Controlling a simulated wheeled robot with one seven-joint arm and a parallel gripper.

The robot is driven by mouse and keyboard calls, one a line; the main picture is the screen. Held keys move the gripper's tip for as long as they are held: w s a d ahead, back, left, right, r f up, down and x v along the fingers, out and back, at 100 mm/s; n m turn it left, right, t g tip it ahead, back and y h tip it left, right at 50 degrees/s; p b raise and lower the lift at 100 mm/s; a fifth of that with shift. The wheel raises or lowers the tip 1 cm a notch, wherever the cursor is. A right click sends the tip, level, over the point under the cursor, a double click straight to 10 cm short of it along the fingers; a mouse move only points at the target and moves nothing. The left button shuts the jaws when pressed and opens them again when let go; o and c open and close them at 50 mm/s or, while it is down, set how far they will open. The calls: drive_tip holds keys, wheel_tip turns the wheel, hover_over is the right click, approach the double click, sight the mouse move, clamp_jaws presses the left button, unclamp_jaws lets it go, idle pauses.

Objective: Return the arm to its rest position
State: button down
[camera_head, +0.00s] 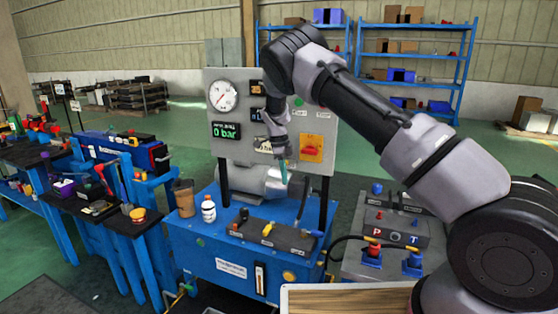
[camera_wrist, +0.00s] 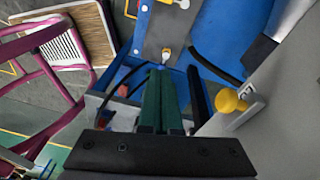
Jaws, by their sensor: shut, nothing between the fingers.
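My arm reaches in from the right in the head view and bends down in front of the grey panel (camera_head: 235,146). My gripper (camera_head: 284,178) hangs with its fingers pointing down, above the blue stand (camera_head: 188,240) and close to the panel's lower right part. In the wrist view my gripper (camera_wrist: 162,75) shows as two green fingers lying together, with nothing between them. They point toward a grey control block on the blue stand. Whether the fingertips touch anything is hard to tell.
The panel carries a round gauge (camera_head: 223,96), a "0 bar" display and an orange-red switch (camera_head: 312,148). A brown cup (camera_head: 184,198) and a white bottle (camera_head: 208,209) stand left. A grey unit (camera_head: 385,235) with hoses is right.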

drive_tip(key=s+d+r+n+t+y, duration=0.15)
drive_tip(key=s+d+r, duration=0.3)
drive_tip(key=r, duration=0.55)
drive_tip(key=s+d+r+n+y, duration=0.25)
drive_tip(key=d+r, duration=0.35)
drive_tip(key=r, duration=0.3)
drive_tip(key=s+d+r+n+t+y, duration=0.15)
drive_tip(key=s+d+r, duration=0.3)
drive_tip(key=r, duration=0.55)
drive_tip(key=s+d+r+n+t, duration=0.1)
drive_tip(key=s+d+r+n, duration=0.1)
drive_tip(key=s, duration=0.6)
drive_tip(key=s+d+r+n+t+h, duration=0.1)
drive_tip(key=s+d+r+n+t, duration=0.1)
drive_tip(key=s+n, duration=0.3)
drive_tip(key=s+d+r+n+t+h, duration=0.1)
drive_tip(key=s+d+r+n+t, duration=0.1)
drive_tip(key=s, duration=1)
drive_tip(key=shift+d+r+n, duration=0.45)
drive_tip(key=shift+d+n, duration=0.3)
drive_tip(key=shift+d, duration=0.45)
